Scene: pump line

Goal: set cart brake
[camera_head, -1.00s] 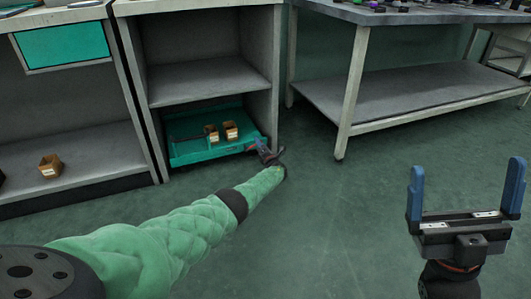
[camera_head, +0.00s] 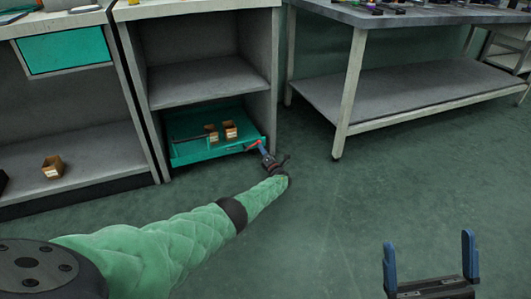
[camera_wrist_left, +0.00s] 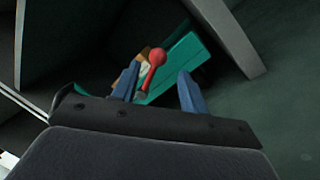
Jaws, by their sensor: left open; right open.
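A teal cart or tray (camera_head: 205,152) sits in the bottom bay of the grey shelf unit. A small red-knobbed lever (camera_wrist_left: 154,64) shows at its front edge in the left wrist view, and a bit of red (camera_head: 253,144) shows there in the head view. My left gripper (camera_head: 262,148) is open and low at the cart's front right corner. In the left wrist view its blue fingers (camera_wrist_left: 158,82) stand apart, with the red knob appearing between them, nearer the left finger. I cannot tell whether they touch. My right gripper (camera_head: 429,254) is open and empty over the floor.
Brown boxes (camera_head: 229,131) stand in the teal cart. Another brown box (camera_head: 52,167) is on the left shelf. The bay's right side wall (camera_head: 276,85) rises close to my left gripper. A grey workbench (camera_head: 430,85) stands at right. The green floor between is clear.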

